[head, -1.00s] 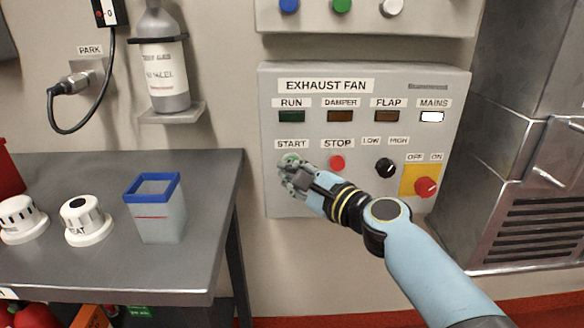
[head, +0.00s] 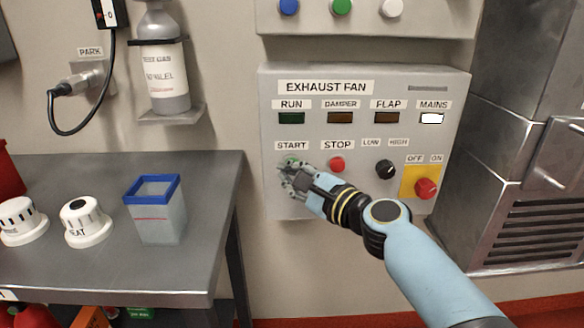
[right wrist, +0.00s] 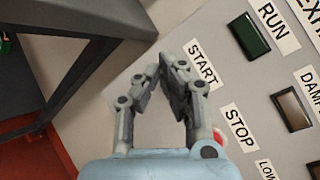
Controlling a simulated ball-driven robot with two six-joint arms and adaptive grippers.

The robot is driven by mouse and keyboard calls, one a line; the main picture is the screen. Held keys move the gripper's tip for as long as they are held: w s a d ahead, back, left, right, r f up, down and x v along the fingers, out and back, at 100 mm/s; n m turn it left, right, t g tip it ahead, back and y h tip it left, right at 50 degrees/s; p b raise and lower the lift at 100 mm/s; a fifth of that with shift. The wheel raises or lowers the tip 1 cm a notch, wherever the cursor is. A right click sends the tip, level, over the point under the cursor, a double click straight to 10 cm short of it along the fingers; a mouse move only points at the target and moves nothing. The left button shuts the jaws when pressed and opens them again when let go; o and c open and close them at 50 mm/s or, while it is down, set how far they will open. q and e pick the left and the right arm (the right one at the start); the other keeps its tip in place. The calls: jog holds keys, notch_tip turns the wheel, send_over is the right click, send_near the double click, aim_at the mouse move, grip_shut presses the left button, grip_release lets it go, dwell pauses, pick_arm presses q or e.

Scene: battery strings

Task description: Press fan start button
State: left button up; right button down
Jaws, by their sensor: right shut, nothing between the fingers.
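The exhaust fan panel (head: 310,205) is a grey box on the wall. Its green START button (head: 291,160) sits under the START label, partly covered by my right gripper (head: 284,172). The gripper is shut and empty, its fingertips at or just in front of the button; I cannot tell whether they touch. In the right wrist view the closed fingertips (right wrist: 170,62) are beside the START label (right wrist: 202,62), and the button is hidden behind them. The RUN lamp (head: 291,118) is dark green and looks unlit. The MAINS lamp (head: 432,118) is white and lit. My left gripper is not in view.
The red STOP button (head: 337,164) is just right of my gripper. A black knob (head: 385,168) and a red switch (head: 426,188) are further right. A metal table (head: 190,270) with a blue-rimmed container (head: 160,225) stands at left.

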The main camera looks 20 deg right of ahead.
dwell(0.4)
jog(key=shift+w+d, duration=0.1)
jog(key=shift+w, duration=0.35)
jog(key=shift+w+d+b, duration=0.2)
jog(key=shift+w+b, duration=0.1)
jog(key=shift+w, duration=0.35)
dwell(0.8)
dwell(0.4)
jog(key=shift+s+a+p, duration=0.15)
jog(key=shift+s, duration=0.4)
jog(key=shift+s+a+p, duration=0.15)
jog(key=shift+s, duration=0.4)
jog(key=s, duration=0.2)
jog(key=s+a, duration=0.1)
jog(key=s, duration=0.1)
jog(key=shift+s+a+p, duration=0.2)
jog(key=shift+s+p, duration=0.2)
jog(key=shift+f, duration=0.1)
